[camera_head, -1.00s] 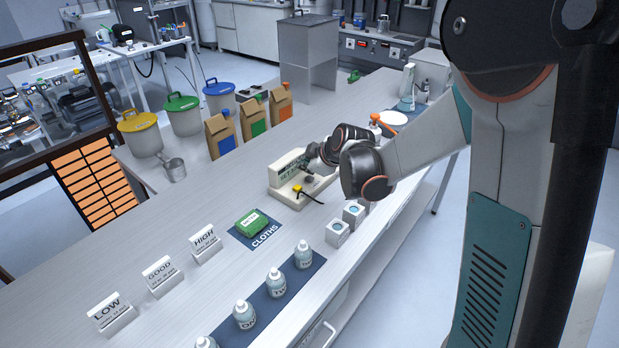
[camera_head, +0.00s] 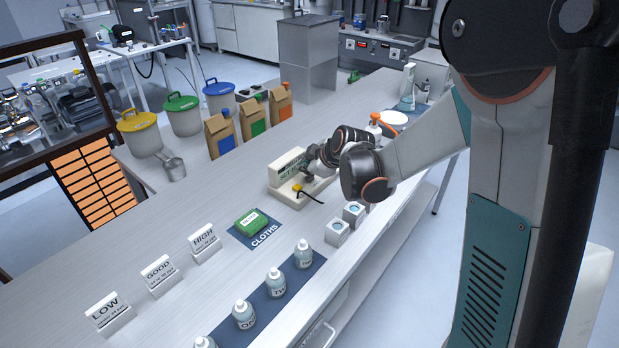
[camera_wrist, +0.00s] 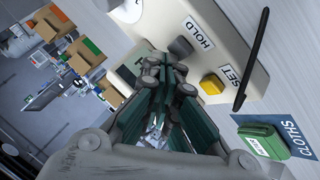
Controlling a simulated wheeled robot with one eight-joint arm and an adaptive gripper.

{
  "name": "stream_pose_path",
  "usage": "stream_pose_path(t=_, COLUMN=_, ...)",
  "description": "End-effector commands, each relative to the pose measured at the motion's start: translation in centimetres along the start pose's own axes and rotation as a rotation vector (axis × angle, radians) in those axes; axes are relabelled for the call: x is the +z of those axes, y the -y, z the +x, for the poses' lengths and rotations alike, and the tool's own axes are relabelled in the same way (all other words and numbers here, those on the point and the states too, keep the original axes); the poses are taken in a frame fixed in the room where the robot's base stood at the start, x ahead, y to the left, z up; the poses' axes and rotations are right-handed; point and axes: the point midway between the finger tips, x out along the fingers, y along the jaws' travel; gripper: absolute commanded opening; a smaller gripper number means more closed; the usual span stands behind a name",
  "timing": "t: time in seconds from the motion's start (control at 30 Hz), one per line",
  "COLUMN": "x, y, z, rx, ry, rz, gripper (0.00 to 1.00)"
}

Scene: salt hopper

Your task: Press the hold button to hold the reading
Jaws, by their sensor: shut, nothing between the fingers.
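The cream-coloured meter (camera_head: 285,194) stands on the bench with a raised display part at its back. In the wrist view its base (camera_wrist: 217,55) carries a grey button (camera_wrist: 180,47) beside the label HOLD (camera_wrist: 199,33). A yellow button (camera_wrist: 211,84) sits beside the label SET (camera_wrist: 228,75). My gripper (camera_wrist: 166,72) is shut and empty, its fingertips close to the grey hold button. I cannot tell whether they touch it. In the head view my gripper (camera_head: 309,172) is over the meter's base and hides the hold button; the yellow button (camera_head: 297,187) shows.
A black pen-like stick or cable (camera_wrist: 254,60) lies by the SET button. A green cloth pack (camera_head: 251,222) on a blue mat, small white boxes (camera_head: 337,232) and several bottles (camera_head: 275,282) stand nearer the front. Paper bags (camera_head: 219,134) stand behind.

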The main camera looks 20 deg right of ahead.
Motion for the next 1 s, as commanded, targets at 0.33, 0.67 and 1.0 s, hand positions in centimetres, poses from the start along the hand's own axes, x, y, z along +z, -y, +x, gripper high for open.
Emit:
stream_pose_path(t=0.33, x=0.11, y=0.11, z=0.16, rx=0.000, ry=0.000, rz=0.000, gripper=0.00)
stream_pose_path(t=0.67, x=0.30, y=0.30, z=0.41, rx=0.000, ry=0.000, rz=0.000, gripper=0.00)
stream_pose_path(t=1.0, x=0.49, y=0.49, z=0.67, rx=0.000, ry=0.000, rz=0.000, gripper=0.00)
